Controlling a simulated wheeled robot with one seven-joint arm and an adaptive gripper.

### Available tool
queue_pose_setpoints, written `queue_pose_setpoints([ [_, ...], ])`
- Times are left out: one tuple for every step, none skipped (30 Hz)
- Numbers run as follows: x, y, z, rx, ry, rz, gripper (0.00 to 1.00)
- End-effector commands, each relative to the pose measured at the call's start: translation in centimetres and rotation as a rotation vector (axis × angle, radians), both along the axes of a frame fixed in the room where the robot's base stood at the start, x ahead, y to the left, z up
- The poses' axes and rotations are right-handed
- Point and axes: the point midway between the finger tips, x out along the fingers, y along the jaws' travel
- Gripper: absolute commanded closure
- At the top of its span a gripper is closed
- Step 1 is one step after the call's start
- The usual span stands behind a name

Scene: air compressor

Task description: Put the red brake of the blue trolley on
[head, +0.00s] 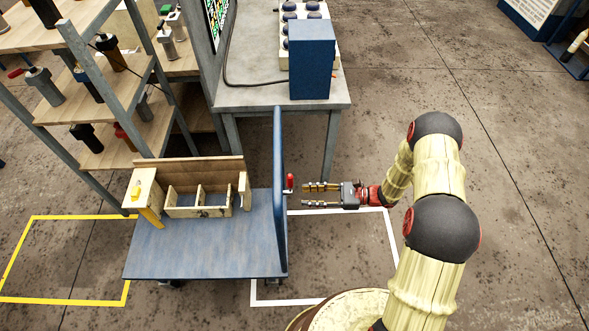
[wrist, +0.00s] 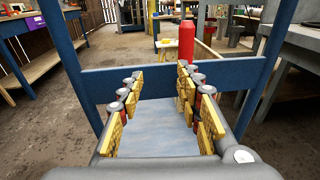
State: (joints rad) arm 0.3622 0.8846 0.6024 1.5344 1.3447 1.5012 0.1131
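The blue trolley (head: 200,255) has a flat deck and an upright blue frame on its right side. The red brake (head: 289,182) is a small upright lever at that frame. In the wrist view the red brake (wrist: 186,42) stands upright just beyond the tips of the right finger, which hide its lower end. My gripper (head: 304,195) points left at the frame from its right side, close to the brake, with no clear contact. In the wrist view my gripper (wrist: 160,82) has its yellow-padded fingers apart, with nothing between them.
A wooden compartment box (head: 200,205) rests on the trolley deck. A grey workbench (head: 240,97) with a blue box (head: 311,70) stands behind the trolley. Shelves with tools (head: 100,90) stand at the left. Open floor lies to the right, behind my arm.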

Motion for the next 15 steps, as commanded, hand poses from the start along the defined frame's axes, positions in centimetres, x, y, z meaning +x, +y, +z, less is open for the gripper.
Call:
queue_pose_setpoints([
  [1.4, -0.3, 0.8, 0.021, -0.012, -0.032, 0.65],
  [2.1, -0.4, 1.2, 0.035, -0.019, -0.048, 0.65],
  [2.8, -0.6, 1.8, 0.053, -0.023, -0.068, 0.65],
  [3.0, -0.6, 2.2, 0.067, -0.021, -0.080, 0.65],
  [3.2, -0.6, 2.5, 0.080, -0.019, -0.089, 0.65],
  [3.3, -0.5, 2.8, 0.091, -0.018, -0.090, 0.65],
  [3.3, -0.3, 2.9, 0.096, -0.017, -0.088, 0.65],
  [3.3, -0.1, 3.0, 0.099, -0.016, -0.086, 0.65],
  [3.4, 0.2, 2.9, 0.098, -0.014, -0.086, 0.65],
  [3.4, 0.6, 2.9, 0.097, -0.013, -0.085, 0.65],
  [3.5, 1.0, 2.9, 0.097, -0.013, -0.084, 0.65],
  [3.6, 1.6, 2.9, 0.097, -0.013, -0.083, 0.65],
  [3.7, 2.1, 2.9, 0.097, -0.012, -0.083, 0.65],
  [3.8, 2.6, 2.9, 0.097, -0.013, -0.082, 0.65],
  [3.9, 3.2, 2.9, 0.096, -0.013, -0.082, 0.65],
])
